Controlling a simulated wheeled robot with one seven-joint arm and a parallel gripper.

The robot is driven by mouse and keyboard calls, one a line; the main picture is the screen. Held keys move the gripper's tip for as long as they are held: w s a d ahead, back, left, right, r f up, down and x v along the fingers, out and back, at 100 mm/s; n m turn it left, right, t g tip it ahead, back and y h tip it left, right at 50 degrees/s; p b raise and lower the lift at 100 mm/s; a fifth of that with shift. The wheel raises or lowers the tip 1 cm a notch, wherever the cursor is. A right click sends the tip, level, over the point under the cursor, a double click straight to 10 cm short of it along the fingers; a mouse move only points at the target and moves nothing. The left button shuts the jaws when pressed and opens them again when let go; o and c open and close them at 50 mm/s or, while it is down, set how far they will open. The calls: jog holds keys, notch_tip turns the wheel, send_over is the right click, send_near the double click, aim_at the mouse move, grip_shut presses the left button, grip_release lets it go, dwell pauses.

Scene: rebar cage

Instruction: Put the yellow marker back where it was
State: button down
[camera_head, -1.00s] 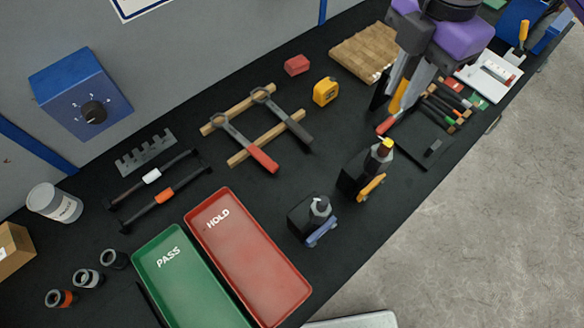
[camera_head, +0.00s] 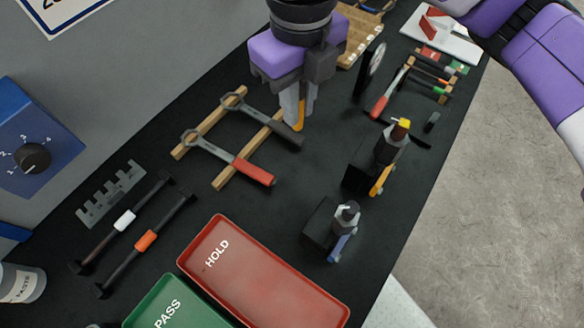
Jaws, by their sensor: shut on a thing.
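My gripper (camera_head: 297,121) points down over the black bench, close to the right ends of the two wrenches. It is shut on a slim yellow-orange thing, which looks like the yellow marker (camera_head: 300,117). Only a narrow strip of it shows between the grey fingers; the rest is hidden by the fingers and the gripper body. I cannot tell whether its lower end touches the bench. A small rack (camera_head: 440,97) holding several dark, colour-banded pieces lies at the right.
Two wrenches (camera_head: 232,157) rest on wooden strips just left of my gripper. Two upright tool blocks (camera_head: 361,181) (camera_head: 318,225) stand to the front right. A red HOLD tray (camera_head: 262,277) and a green PASS tray (camera_head: 160,305) lie in front. Bare bench lies between wrenches and blocks.

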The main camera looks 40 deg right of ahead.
aim_at(298, 128)
notch_tip(298, 128, down, 19)
jog(key=shift+r, duration=0.2)
dwell(0.4)
jog(key=shift+f, duration=0.25)
jog(key=c, duration=1.4)
grip_release()
jog(key=shift+r, duration=0.1)
jog(key=shift+o, duration=0.2)
notch_tip(298, 128, up, 12)
jog(key=shift+r, duration=0.2)
